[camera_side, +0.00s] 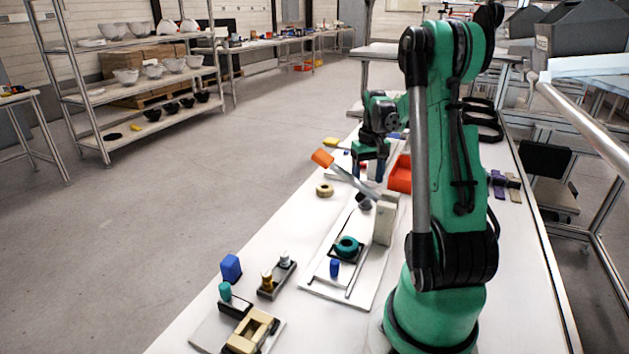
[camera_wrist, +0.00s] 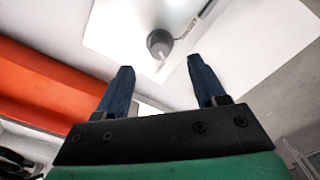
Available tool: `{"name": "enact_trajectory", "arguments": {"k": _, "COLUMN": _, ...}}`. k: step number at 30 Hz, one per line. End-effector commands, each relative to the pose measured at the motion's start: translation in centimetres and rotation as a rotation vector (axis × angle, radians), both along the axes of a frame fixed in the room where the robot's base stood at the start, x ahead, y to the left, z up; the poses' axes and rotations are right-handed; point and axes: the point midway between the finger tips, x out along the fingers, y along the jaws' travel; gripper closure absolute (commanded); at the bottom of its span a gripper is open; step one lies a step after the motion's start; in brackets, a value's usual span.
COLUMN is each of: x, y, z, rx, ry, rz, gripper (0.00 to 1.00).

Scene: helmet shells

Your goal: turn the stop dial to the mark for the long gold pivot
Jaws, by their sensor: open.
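The stop dial appears to be the small dark grey round knob (camera_side: 364,202) on the white board, near the upright beige block. In the wrist view this grey dial (camera_wrist: 156,38) has a pale pointer reaching toward the lower right; I cannot make out its marks. My gripper (camera_side: 368,174) has its two blue fingers apart, with nothing between them. It is above and beyond the dial in the side view. In the wrist view the dial lies ahead of the fingertips (camera_wrist: 160,66), apart from them. A gold pivot (camera_side: 267,281) and a silver pivot (camera_side: 285,260) stand in a dark holder.
A lever with an orange grip (camera_side: 322,158) slants up over the board, close to my gripper. A beige block (camera_side: 385,222) stands beside the dial. An orange-red bin (camera_side: 400,174) is to the right.

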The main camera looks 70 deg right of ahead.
Motion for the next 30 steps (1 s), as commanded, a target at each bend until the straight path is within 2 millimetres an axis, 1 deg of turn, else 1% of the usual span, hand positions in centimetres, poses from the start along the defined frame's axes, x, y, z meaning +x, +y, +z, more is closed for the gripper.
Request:
{"name": "enact_trajectory", "arguments": {"k": 9, "x": 0.0, "y": 0.0, "z": -3.9, "rx": 0.000, "ry": 0.000, "rz": 0.015, "gripper": 0.37}}
{"name": "enact_trajectory", "arguments": {"k": 12, "x": 0.0, "y": 0.0, "z": -4.8, "rx": 0.000, "ry": 0.000, "rz": 0.014, "gripper": 0.37}}
{"name": "enact_trajectory", "arguments": {"k": 16, "x": 0.0, "y": 0.0, "z": -5.4, "rx": 0.000, "ry": 0.000, "rz": 0.014, "gripper": 0.37}}
{"name": "enact_trajectory", "arguments": {"k": 22, "x": 0.0, "y": 0.0, "z": -5.4, "rx": 0.000, "ry": 0.000, "rz": 0.013, "gripper": 0.37}}
{"name": "enact_trajectory", "arguments": {"k": 23, "x": 0.0, "y": 0.0, "z": -5.4, "rx": 0.000, "ry": 0.000, "rz": 0.013, "gripper": 0.39}}
{"name": "enact_trajectory", "arguments": {"k": 24, "x": 0.0, "y": 0.0, "z": -5.4, "rx": 0.000, "ry": 0.000, "rz": 0.013, "gripper": 0.51}}
{"name": "enact_trajectory", "arguments": {"k": 26, "x": 0.0, "y": 0.0, "z": -5.4, "rx": 0.000, "ry": 0.000, "rz": 0.013, "gripper": 0.68}}
{"name": "enact_trajectory", "arguments": {"k": 27, "x": 0.0, "y": 0.0, "z": -5.4, "rx": 0.000, "ry": 0.000, "rz": 0.013, "gripper": 0.79}}
{"name": "enact_trajectory", "arguments": {"k": 29, "x": 0.0, "y": 0.0, "z": -5.4, "rx": 0.000, "ry": 0.000, "rz": 0.013, "gripper": 0.96}}
{"name": "enact_trajectory", "arguments": {"k": 30, "x": 0.0, "y": 0.0, "z": -5.4, "rx": 0.000, "ry": 0.000, "rz": 0.013, "gripper": 1.00}}
